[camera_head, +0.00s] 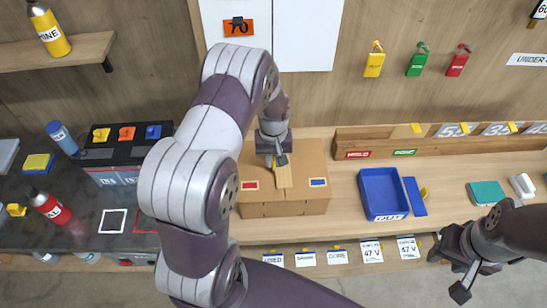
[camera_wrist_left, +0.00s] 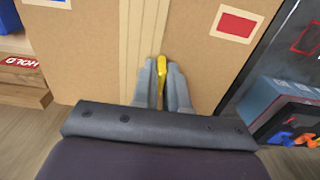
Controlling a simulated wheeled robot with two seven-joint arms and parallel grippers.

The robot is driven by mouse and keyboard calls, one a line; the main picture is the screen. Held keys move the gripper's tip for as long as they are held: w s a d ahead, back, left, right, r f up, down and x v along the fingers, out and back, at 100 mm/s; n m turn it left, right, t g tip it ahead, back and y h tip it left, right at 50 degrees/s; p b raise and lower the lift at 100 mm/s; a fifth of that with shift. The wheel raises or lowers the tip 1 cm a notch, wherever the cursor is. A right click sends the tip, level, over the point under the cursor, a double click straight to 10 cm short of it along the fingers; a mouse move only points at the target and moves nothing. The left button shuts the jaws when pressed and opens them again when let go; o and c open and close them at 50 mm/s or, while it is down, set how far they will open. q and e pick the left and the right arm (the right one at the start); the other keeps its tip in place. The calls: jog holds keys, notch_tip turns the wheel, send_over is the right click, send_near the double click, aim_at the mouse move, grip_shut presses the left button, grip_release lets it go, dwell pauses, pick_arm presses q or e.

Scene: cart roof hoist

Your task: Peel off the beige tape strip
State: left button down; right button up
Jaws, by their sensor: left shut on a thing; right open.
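A closed cardboard box (camera_head: 315,165) stands on the wooden bench, with a red label and a blue label on it. The beige tape strip (camera_head: 284,178) runs down its middle; in the left wrist view the strip (camera_wrist_left: 145,35) lies along the carton. My left gripper (camera_head: 277,160) is over the strip. In the left wrist view its fingers (camera_wrist_left: 168,75) are shut on a small yellow tab (camera_wrist_left: 161,66) at the strip's edge. The fingers hide part of the strip. My right gripper (camera_head: 449,272) is open and empty at the lower right, away from the box.
A blue bin (camera_head: 382,193) stands right of the box. A dark case (camera_head: 120,165) with coloured tabs is to the left. Coloured tags (camera_head: 417,62) hang on the back wall. My left arm covers the area left of the box. The bench is partly clear to the right.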

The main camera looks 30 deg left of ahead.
aim_at(274, 158)
pick_arm(q)
jog(key=shift+r+p, duration=1.3)
jog(key=shift+r, duration=0.25)
dwell(0.4)
notch_tip(274, 158, up, 6)
jog(key=p, duration=0.5)
jog(key=shift+f, duration=0.1)
dwell(0.3)
